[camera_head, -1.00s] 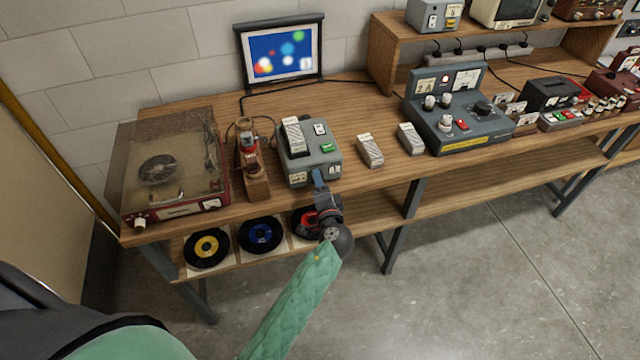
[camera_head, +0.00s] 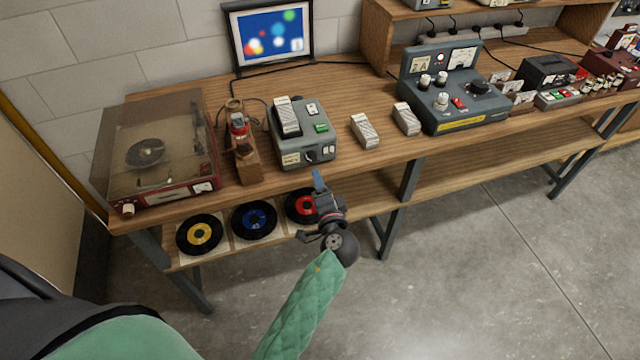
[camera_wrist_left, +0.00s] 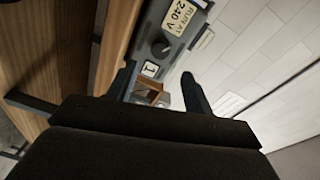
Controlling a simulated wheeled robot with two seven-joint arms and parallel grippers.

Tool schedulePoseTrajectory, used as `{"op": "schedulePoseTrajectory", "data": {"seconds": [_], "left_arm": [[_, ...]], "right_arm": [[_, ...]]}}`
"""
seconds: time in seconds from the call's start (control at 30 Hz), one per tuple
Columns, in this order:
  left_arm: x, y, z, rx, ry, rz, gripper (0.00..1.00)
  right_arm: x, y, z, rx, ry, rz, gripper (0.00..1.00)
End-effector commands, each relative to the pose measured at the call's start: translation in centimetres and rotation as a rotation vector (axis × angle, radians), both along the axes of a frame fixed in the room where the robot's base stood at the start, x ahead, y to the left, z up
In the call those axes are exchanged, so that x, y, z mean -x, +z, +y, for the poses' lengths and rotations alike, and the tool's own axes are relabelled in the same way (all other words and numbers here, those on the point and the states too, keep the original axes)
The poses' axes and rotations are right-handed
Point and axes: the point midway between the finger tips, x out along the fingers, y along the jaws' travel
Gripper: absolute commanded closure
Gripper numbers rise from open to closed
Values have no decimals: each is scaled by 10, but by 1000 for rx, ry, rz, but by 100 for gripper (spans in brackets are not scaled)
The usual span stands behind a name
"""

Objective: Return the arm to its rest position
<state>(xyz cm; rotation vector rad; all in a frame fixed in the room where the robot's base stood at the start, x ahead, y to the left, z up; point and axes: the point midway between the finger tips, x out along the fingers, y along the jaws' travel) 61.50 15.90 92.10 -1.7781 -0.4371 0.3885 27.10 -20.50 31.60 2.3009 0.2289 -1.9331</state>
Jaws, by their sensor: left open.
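My left gripper (camera_head: 318,182) is in front of the wooden bench's front edge, below the grey box with a cartridge-like block on top (camera_head: 301,137). It is open with nothing between its fingers. In the left wrist view the two dark fingers (camera_wrist_left: 160,92) stand apart. Beyond them shows a grey panel with a black knob and a label reading "RUN AT 240 V" (camera_wrist_left: 178,25). The gripper is apart from the box in the head view. My left arm's green padded sleeve runs down to the lower edge. My right gripper is not in view.
The bench (camera_head: 352,92) holds a record player (camera_head: 160,155), a wooden stand (camera_head: 245,165), two pale ribbed blocks (camera_head: 365,130) and a control unit (camera_head: 450,95). The floor in front (camera_head: 480,270) is clear.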

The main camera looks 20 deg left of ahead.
Motion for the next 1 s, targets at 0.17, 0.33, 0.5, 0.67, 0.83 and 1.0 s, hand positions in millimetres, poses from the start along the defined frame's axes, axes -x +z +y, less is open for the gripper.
{"op": "schedulePoseTrajectory", "data": {"seconds": [0.17,0.33,0.5,0.67,0.83,1.0], "left_arm": [[0,0,0,0,0,0,49],[0,0,0,9,-1,-5,49],[-3,-15,-7,120,-30,6,49],[-8,-79,-25,324,-76,106,49],[-2,-177,-42,570,-91,265,49],[28,-278,-51,795,-57,431,49]], "right_arm": [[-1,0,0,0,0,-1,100],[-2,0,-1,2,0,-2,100],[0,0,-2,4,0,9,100],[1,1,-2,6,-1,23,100],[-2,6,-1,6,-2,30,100],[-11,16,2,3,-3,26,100]]}}
